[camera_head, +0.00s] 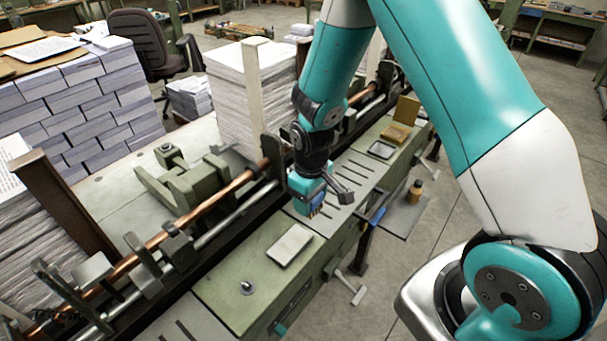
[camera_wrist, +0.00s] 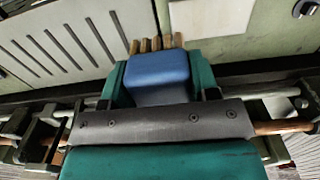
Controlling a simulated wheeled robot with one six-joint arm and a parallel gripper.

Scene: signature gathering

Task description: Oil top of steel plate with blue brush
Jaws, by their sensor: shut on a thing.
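My gripper (camera_head: 308,190) is shut on a blue brush (camera_wrist: 157,70), whose blue block sits between the teal fingers in the wrist view. Its tan bristles (camera_wrist: 150,44) stick out past the fingertips. In the head view the bristles point down over the green machine bed. A pale, flat rectangular plate (camera_head: 291,245) lies on the green panel, below and left of the gripper; it also shows at the top of the wrist view (camera_wrist: 212,14). I take it to be the steel plate. The brush and this plate are apart. Whether oil is on the bristles cannot be told.
A slotted grey surface (camera_head: 357,172) lies beside the gripper. A shallow tray (camera_head: 382,150) and a yellowish block (camera_head: 397,132) are farther along. A small bottle (camera_head: 414,190) stands at the right. A copper-coloured rod (camera_head: 205,205) and paper stacks (camera_head: 238,100) stand behind.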

